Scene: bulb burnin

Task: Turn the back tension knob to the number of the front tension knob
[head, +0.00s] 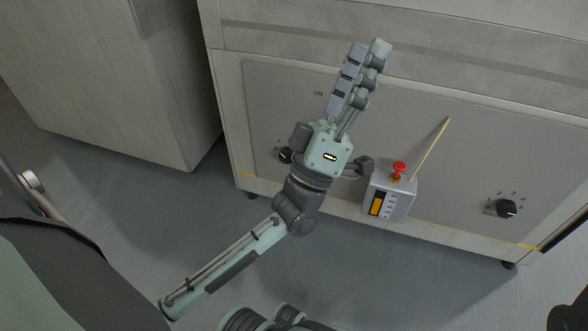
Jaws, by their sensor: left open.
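A black knob (507,209) is on the right part of the grey panel (450,160), with small numbers around it; its setting is too small to read surely. Another black knob (285,156) is at the panel's left, close beside my left wrist and partly hidden, so its numbers are mostly covered. I cannot tell which knob is front or back. My left gripper (367,52) is open and empty, pointing up across the panel, above and right of the left knob. It is apart from both knobs. My right gripper is not in view.
A grey box (397,204) with a red mushroom button (399,168) and a yellow gauge stands out from the panel between the knobs. A thin wooden rod (431,148) rises beside it. A cabinet (120,80) is at left; grey floor lies in front.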

